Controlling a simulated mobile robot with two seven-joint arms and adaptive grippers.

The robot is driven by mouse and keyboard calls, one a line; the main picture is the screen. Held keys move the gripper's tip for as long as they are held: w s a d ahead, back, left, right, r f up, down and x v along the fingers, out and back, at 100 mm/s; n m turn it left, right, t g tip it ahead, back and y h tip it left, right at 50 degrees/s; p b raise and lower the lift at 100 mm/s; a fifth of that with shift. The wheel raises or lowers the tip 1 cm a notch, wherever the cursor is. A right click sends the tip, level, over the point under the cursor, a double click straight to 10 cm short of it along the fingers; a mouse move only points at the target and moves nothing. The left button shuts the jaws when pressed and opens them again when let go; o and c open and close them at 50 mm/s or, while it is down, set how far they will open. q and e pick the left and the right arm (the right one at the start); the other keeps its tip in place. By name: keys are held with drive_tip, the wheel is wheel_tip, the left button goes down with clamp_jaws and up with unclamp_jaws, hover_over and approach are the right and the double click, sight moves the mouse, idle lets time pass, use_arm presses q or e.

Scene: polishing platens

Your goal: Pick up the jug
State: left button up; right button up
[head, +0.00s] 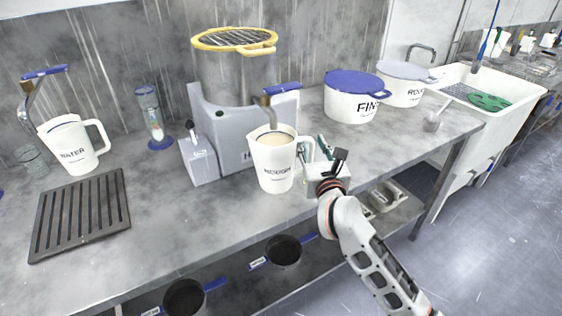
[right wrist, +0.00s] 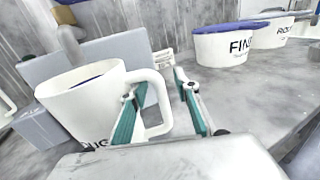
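A white jug (head: 273,164) with dark lettering and pale contents stands upright on the grey counter, its handle to the right. It fills the left of the right wrist view (right wrist: 88,105), with its handle (right wrist: 165,108) towards my fingers. My right gripper (head: 313,148) is open beside the handle. In the right wrist view its teal-padded fingers (right wrist: 162,92) are apart; the handle's outer bar shows between them, and the left finger overlaps the handle opening. I cannot tell whether they touch. A second white jug (head: 70,146), marked WATER, stands at the far left. My left gripper is out of view.
A grey machine (head: 207,168) with a blue-levered tap (head: 283,88) and a steel pot stands just behind the jug. Blue-lidded (head: 352,107) and grey-lidded (head: 404,85) tubs stand to the right. A slotted grey drain mat (head: 80,215) lies left. The counter in front of the jug is clear.

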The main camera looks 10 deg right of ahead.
clamp_jaws()
drive_tip(key=shift+r, duration=0.2)
drive_tip(key=shift+r, duration=0.2)
